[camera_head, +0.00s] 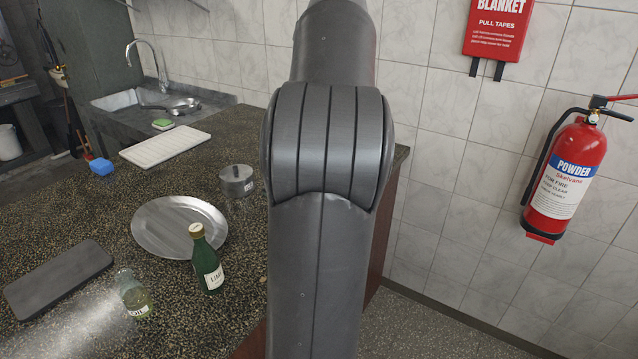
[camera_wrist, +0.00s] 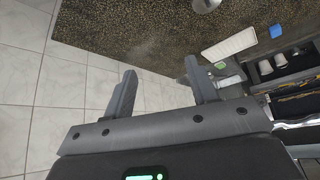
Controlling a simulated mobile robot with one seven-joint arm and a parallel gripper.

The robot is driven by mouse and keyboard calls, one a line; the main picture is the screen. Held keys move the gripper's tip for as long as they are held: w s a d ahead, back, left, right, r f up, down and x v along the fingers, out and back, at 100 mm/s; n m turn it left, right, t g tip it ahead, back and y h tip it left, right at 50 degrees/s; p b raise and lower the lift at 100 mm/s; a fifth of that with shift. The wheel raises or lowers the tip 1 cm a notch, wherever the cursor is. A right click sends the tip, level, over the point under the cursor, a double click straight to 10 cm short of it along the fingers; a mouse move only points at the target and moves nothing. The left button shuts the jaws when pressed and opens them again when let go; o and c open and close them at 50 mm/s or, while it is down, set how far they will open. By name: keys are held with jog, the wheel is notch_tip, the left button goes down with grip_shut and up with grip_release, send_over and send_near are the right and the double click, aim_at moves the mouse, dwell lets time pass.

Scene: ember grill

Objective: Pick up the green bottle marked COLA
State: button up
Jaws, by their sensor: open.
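A dark green bottle (camera_head: 207,262) with a tan cap stands upright on the speckled counter in the head view, just in front of a round metal plate. Its pale label appears to begin "LIM"; I see no readable COLA marking. A smaller, clear greenish bottle or jar (camera_head: 134,296) stands to its left, its label too small to read surely. My gripper (camera_wrist: 160,66) is open and empty in the wrist view, with bare wall tiles and the counter edge beyond its fingers. Neither bottle shows in the wrist view. My arm hides part of the head view's middle.
The counter holds the metal plate (camera_head: 160,228), a small pot (camera_head: 237,182), a dark slab (camera_head: 58,277), a white board (camera_head: 165,146) and a blue object (camera_head: 101,166). A sink (camera_head: 125,105) is behind. A fire extinguisher (camera_head: 568,175) hangs on the right wall.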

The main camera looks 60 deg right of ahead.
jog(key=s+d+f, duration=0.2)
jog(key=s+d, duration=0.2)
jog(key=d, duration=0.1)
notch_tip(320, 180, down, 17)
jog(key=shift+m, duration=0.3)
jog(key=shift+w+r+x, duration=0.1)
jog(key=shift+w+x, duration=0.1)
jog(key=shift+x, duration=1.65)
jog(key=shift+w+r+x, duration=0.1)
jog(key=shift+w+x, duration=0.1)
jog(key=shift+x, duration=1.65)
jog(key=shift+w+r+x, duration=0.1)
jog(key=shift+w+x, duration=0.05)
jog(key=shift+x, duration=1.7)
jog(key=shift+c, duration=0.3)
grip_shut()
jog(key=shift+r, duration=0.1)
